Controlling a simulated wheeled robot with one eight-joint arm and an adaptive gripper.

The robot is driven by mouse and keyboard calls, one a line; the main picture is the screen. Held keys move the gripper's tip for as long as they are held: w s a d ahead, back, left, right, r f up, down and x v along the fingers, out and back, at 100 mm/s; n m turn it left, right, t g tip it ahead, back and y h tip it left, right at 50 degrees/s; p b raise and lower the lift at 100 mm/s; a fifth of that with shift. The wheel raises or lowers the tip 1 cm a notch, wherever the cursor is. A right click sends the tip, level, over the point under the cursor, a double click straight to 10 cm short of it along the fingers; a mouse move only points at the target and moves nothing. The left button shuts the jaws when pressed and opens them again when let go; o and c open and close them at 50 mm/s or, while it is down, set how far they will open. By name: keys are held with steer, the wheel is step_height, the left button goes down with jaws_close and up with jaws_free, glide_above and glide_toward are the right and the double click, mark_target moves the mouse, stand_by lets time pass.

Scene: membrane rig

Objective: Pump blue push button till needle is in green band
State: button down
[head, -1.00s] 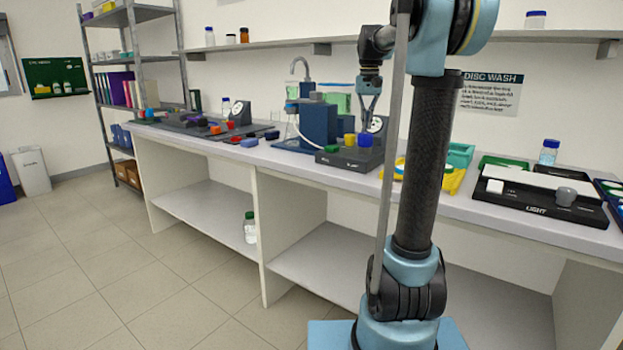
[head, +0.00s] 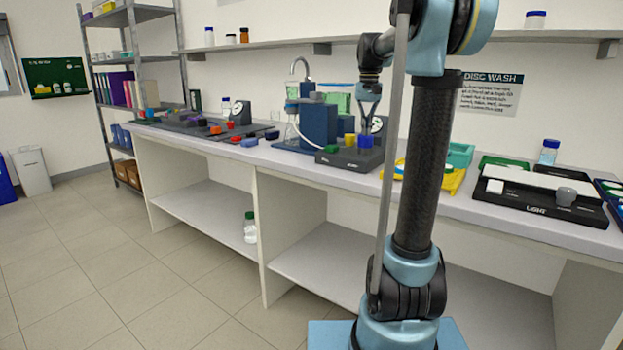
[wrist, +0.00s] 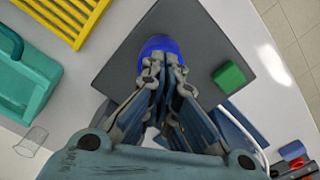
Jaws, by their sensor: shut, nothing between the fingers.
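The blue push button (head: 365,141) stands on a dark grey base (head: 340,158) on the bench. In the wrist view the blue button (wrist: 160,46) shows directly beyond my fingertips. My gripper (head: 368,128) is shut and empty, pointing down on or just above the button; its fingers (wrist: 163,62) cover part of the button's top. I cannot tell whether they press it. A green button (wrist: 229,75) and a yellow button (head: 349,139) are on the same base.
A blue block-shaped unit (head: 318,125) stands left of the base. A yellow rack (wrist: 68,18), a teal container (wrist: 25,80) and a clear cup (wrist: 31,141) are near the button base. A black tray (head: 540,198) lies to the right.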

steer(key=shift+f, duration=1.05)
steer(key=shift+r, duration=2.15)
